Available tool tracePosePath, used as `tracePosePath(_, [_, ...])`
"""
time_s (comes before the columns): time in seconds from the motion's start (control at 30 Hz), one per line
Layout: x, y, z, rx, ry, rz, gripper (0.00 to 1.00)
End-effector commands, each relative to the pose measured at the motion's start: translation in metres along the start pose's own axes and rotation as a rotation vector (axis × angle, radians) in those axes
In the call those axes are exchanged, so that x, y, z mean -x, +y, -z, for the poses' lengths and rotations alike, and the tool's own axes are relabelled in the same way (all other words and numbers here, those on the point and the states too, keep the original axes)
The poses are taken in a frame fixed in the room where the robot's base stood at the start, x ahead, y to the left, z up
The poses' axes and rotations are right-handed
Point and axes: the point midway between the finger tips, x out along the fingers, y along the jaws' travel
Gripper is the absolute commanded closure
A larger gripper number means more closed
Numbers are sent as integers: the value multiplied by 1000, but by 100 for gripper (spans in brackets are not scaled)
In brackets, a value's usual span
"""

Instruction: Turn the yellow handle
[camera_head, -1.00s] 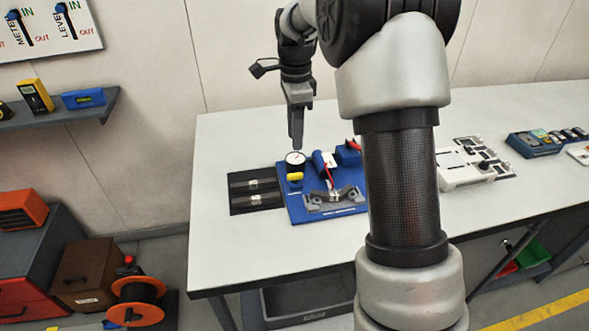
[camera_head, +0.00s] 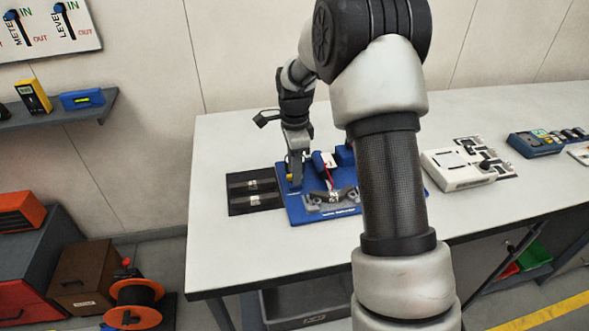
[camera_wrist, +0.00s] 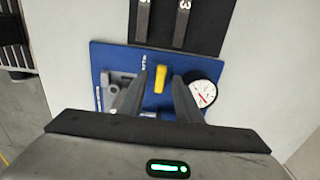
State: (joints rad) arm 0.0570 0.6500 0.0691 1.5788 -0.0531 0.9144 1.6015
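The yellow handle (camera_wrist: 161,78) is a short lever on the blue board (camera_wrist: 112,58), seen in the wrist view between my gripper's fingertips. My gripper (camera_wrist: 164,82) is open, with one finger on each side of the handle. A gap shows between the handle and the fingers. In the head view my gripper (camera_head: 296,172) points down at the left part of the blue board (camera_head: 305,216) and mostly hides the handle. The round white gauge (camera_wrist: 202,93) sits beside the right finger in the wrist view.
A black mat with two grey strips (camera_head: 255,208) lies left of the board. A grey bracket (camera_head: 331,199) and a blue cylinder (camera_head: 320,162) are on the board. A white device (camera_head: 460,168) stands further right. The table's left part is clear.

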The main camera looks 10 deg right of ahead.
Motion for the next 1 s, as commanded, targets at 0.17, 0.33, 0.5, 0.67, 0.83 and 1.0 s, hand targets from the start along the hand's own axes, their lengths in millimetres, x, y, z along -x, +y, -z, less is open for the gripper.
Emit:
tracePosePath(0.17, [0, 0, 0, 0, 0, 0, 96])
tracePosePath(0.33, [0, 0, 0, 1, 0, 0, 100])
tracePosePath(0.5, [1, 0, 0, 21, 0, 0, 100])
tracePosePath(0.67, [1, 0, 0, 84, 0, 0, 100])
tracePosePath(0.83, [1, 0, -1, 201, -1, 0, 100])
tracePosePath(1.0, [2, 0, 0, 355, 0, 0, 100])
